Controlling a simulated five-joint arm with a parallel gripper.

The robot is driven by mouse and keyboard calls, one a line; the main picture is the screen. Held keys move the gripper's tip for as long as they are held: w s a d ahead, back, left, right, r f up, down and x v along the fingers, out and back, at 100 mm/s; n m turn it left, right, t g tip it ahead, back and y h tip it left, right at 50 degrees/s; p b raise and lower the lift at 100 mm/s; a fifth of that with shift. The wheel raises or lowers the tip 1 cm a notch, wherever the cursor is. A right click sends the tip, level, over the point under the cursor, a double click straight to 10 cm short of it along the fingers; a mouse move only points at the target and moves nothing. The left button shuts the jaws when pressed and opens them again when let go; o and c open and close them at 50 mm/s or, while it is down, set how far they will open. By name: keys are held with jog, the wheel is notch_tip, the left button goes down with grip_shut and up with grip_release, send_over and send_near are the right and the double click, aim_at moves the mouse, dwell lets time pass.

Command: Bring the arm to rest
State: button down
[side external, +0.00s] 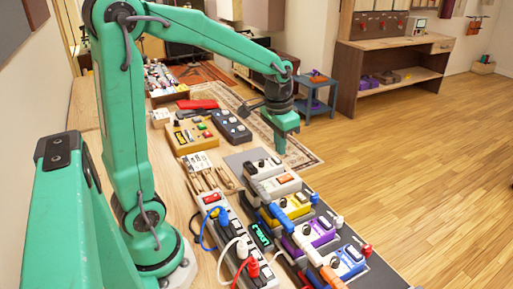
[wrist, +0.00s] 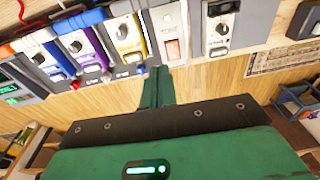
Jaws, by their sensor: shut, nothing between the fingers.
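My green arm reaches over the bench from the left in the side external view. My gripper (side external: 282,146) hangs pointing down beyond the far end of the pedal row, above the bench's right edge. Its fingers are shut with nothing held. In the wrist view my gripper (wrist: 159,78) shows as two green fingers pressed together, in front of the row of pedals. A white pedal (side external: 273,182) stands nearest to it in the side external view. The white pedal (wrist: 167,32) also shows just past the fingertips in the wrist view. I cannot tell the exact gap.
Yellow (side external: 291,206), purple (side external: 314,235) and blue (side external: 344,262) pedals line the bench. A power strip (side external: 232,240) with plugs lies left of them. A wooden box with knobs (side external: 194,136) and a black unit (side external: 231,126) stand behind. Open floor (side external: 420,150) lies to the right.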

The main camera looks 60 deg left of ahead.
jog(key=s+d+r+t, duration=0.2)
jog(key=s+d+r, duration=0.1)
jog(key=s, duration=0.4)
jog(key=s+d+r+t, duration=0.2)
jog(key=s+d+r, duration=0.1)
jog(key=s, duration=0.4)
jog(key=shift+d+r, duration=0.15)
jog(key=shift+d, duration=0.3)
dwell(0.5)
